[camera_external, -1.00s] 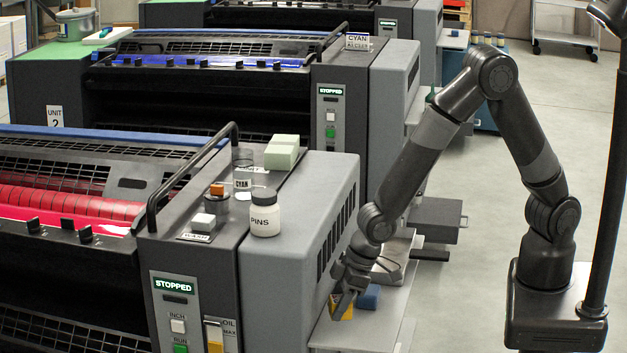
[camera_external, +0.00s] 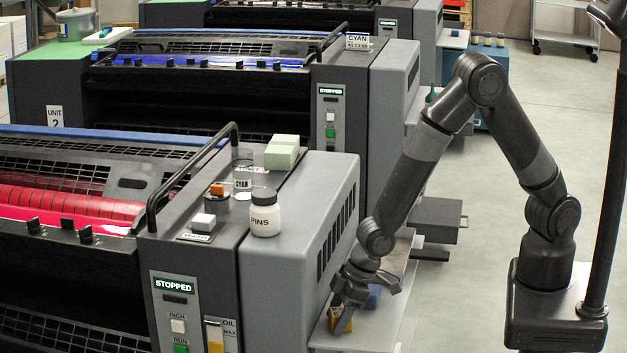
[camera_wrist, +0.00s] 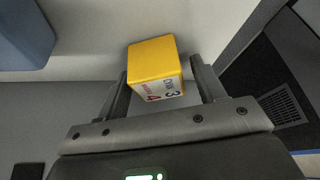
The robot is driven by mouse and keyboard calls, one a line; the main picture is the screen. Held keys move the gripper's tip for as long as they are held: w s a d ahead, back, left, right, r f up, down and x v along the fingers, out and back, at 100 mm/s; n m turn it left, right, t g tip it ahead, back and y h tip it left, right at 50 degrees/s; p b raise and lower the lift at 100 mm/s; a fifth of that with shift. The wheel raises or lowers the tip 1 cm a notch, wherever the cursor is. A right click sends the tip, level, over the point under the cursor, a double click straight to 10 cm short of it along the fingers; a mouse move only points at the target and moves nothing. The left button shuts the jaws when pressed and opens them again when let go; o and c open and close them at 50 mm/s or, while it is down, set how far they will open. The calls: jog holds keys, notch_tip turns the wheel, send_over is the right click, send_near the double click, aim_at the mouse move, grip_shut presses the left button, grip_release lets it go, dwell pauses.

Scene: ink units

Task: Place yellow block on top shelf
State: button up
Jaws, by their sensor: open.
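The yellow block (camera_external: 335,317) sits on the light grey ledge beside the nearest machine in the external view, partly covered by my gripper (camera_external: 344,312). In the wrist view the yellow block (camera_wrist: 152,60) has a white label with printed digits on its near face. My open gripper (camera_wrist: 160,78) has one finger on each side of the block's near part, with visible gaps. The block is not clamped. Which surface is the top shelf is not clear from these views.
A blue block (camera_external: 374,297) stands on the ledge (camera_external: 375,333) just right of my gripper; it also shows in the wrist view (camera_wrist: 22,35). The nearest machine's grey side wall (camera_external: 300,250) rises close on the left. A PINS jar (camera_external: 265,215) stands on its top.

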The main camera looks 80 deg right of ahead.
jog(key=v, duration=1.2)
jog(key=shift+r, duration=0.15)
jog(key=s+d+r+m, duration=0.1)
jog(key=s+d+r, duration=0.2)
jog(key=d+r, duration=0.4)
jog(key=s+d+r+m, duration=0.1)
jog(key=s+d+r, duration=0.2)
jog(key=d+r, duration=0.35)
jog(key=s+d+r+m+h, duration=0.1)
jog(key=s+d+r, duration=0.2)
jog(key=s+d, duration=0.2)
jog(key=s+d+r+m+t, duration=0.1)
jog(key=s+d+r, duration=0.1)
jog(key=s+d, duration=0.3)
jog(key=s, duration=0.3)
jog(key=shift+s+r+h, duration=0.25)
jog(key=shift+r+h, duration=0.1)
jog(key=shift+h, duration=0.05)
